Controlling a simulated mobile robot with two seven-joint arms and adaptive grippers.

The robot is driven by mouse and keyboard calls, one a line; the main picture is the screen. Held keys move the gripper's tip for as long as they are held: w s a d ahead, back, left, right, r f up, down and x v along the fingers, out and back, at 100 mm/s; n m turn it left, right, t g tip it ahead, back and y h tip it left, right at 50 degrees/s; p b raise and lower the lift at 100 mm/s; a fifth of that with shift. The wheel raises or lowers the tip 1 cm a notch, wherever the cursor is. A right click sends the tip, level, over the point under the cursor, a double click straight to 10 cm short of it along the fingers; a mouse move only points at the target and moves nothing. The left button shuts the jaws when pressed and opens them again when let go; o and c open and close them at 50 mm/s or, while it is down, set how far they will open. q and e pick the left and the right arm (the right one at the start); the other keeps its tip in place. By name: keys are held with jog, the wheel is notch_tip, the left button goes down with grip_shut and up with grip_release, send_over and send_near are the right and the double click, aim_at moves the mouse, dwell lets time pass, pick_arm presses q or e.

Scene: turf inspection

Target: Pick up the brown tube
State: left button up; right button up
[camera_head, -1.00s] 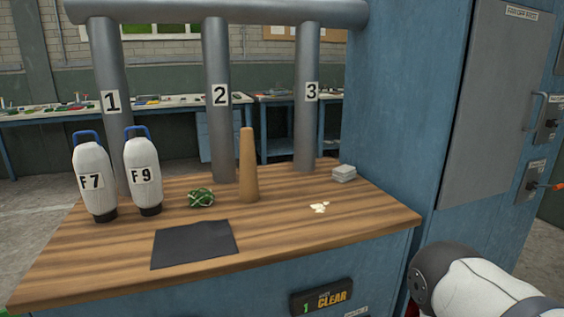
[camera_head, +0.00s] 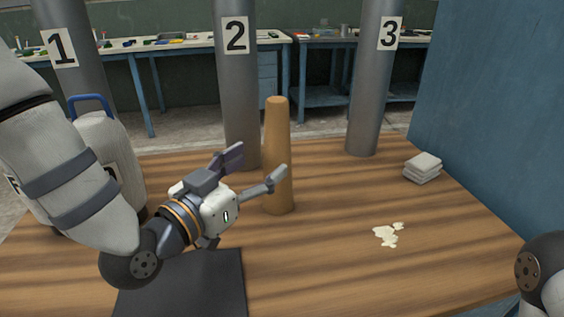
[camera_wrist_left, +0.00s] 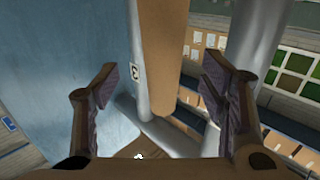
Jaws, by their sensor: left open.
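The brown tube (camera_head: 278,150) stands upright on the wooden table top, tapering towards its top, in front of pillar 2 and to its right. My left gripper (camera_head: 261,168) is open and empty beside it on the left, its fingers reaching towards the tube. One finger overlaps the tube's lower part in the head view; I cannot tell whether they touch. In the left wrist view the tube (camera_wrist_left: 164,45) lies ahead in the gap between the two spread fingers (camera_wrist_left: 161,86). Only a piece of my right arm shows at the right edge; its gripper is out of view.
A white blue-handled bottle (camera_head: 118,160) is partly behind my left arm. A dark mat (camera_head: 205,285) lies in front. Pale flakes (camera_head: 388,235) and a grey stack (camera_head: 423,167) lie right.

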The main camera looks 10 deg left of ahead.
aim_at(270, 154)
pick_arm(q)
jog(key=x, duration=0.7)
jog(key=shift+w+a+f, duration=0.1)
jog(key=shift+w, duration=0.15)
jog(key=c, duration=1.2)
